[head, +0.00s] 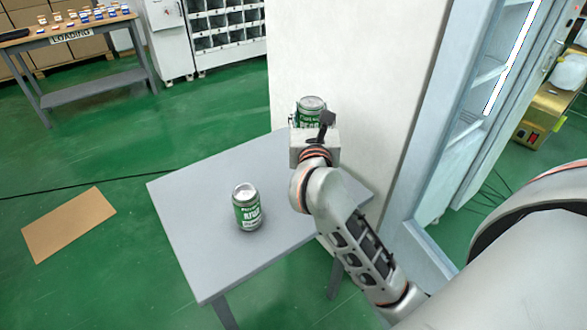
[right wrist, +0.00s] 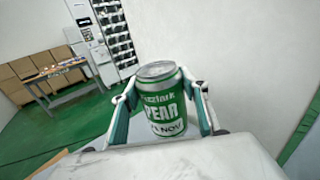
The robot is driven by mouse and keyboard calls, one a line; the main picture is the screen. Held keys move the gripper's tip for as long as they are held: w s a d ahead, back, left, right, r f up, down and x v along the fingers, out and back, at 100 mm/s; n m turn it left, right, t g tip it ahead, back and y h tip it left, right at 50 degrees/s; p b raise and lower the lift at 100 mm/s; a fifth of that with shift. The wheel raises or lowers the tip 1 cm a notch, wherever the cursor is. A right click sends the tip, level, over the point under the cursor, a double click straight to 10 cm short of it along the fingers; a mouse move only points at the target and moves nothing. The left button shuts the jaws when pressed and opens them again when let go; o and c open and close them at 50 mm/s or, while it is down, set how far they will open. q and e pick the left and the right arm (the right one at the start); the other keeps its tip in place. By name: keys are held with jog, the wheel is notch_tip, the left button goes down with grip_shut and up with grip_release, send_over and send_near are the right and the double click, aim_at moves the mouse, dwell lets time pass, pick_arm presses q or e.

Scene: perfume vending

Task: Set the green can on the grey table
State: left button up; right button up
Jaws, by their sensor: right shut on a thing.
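A green and silver can (head: 311,104) is held in my right gripper (head: 315,128), over the far right part of the grey table (head: 210,261). In the right wrist view the held can (right wrist: 163,105) is upright between the two fingers, with "PEAR" on its label. Its base is hidden, so I cannot tell whether it touches the table. A second green can (head: 247,207) stands upright on the table, left of and nearer than my right gripper, apart from it. My left gripper is not in view.
A white wall panel (head: 345,58) rises right behind the table. An open cabinet frame (head: 455,130) is to the right. The table's left part is bare. A cardboard sheet (head: 69,225) lies on the green floor. A loading table (head: 95,92) stands far left.

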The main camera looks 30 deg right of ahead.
notch_tip(320, 180, down, 9)
jog(key=shift+f+b, duration=0.2)
jog(key=shift+b, duration=0.9)
jog(key=shift+w+f, duration=0.1)
jog(key=shift+f, duration=0.1)
notch_tip(320, 180, down, 6)
jog(key=shift+r+b, duration=0.2)
jog(key=shift+b, duration=0.7)
jog(key=shift+f, duration=0.25)
jog(key=o, duration=1.4)
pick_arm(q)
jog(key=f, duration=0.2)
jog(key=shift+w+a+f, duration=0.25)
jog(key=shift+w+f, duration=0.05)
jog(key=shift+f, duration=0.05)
